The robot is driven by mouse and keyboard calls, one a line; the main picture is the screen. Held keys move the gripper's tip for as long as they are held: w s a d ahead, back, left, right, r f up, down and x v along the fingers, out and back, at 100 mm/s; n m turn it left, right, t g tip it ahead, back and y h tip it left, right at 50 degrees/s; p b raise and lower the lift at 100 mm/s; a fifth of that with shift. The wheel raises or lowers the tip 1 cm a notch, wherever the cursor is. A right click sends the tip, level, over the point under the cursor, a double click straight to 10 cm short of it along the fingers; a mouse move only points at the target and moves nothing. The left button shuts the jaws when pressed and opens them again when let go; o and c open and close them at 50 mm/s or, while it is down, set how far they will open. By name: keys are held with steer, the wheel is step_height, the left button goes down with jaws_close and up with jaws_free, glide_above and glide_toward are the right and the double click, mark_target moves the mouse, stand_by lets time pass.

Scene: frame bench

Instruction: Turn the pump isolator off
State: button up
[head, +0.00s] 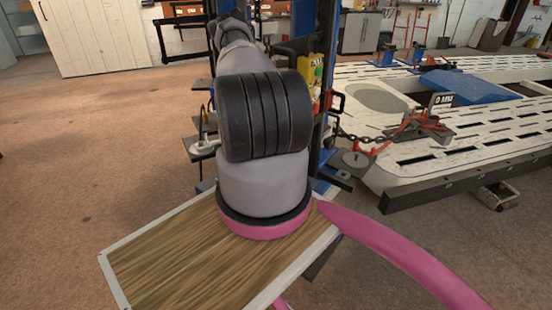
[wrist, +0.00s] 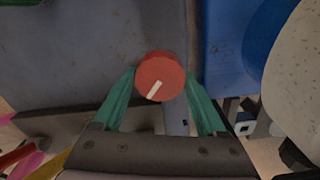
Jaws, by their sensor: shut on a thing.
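The pump isolator shows in the wrist view as a round red knob (wrist: 165,68) with a white pointer line. The line runs from near the knob's middle toward its lower left edge. My gripper (wrist: 160,76) has its two green fingers on either side of the knob, shut on it. In the head view my own arm hides the gripper and the knob.
A grey panel (wrist: 80,50) lies behind the knob, with a blue part (wrist: 225,60) to its right. In the head view, a white slotted frame bench (head: 460,140) with a chain and red clamp (head: 415,125) stands at right. Open floor (head: 90,150) lies at left.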

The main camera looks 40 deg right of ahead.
steer(key=n, duration=0.4)
steer(key=shift+s+n, duration=0.1)
steer(key=shift+n, duration=1.8)
steer(key=o, duration=1.3)
step_height(320, 180, up, 11)
steer(key=shift+f, duration=0.1)
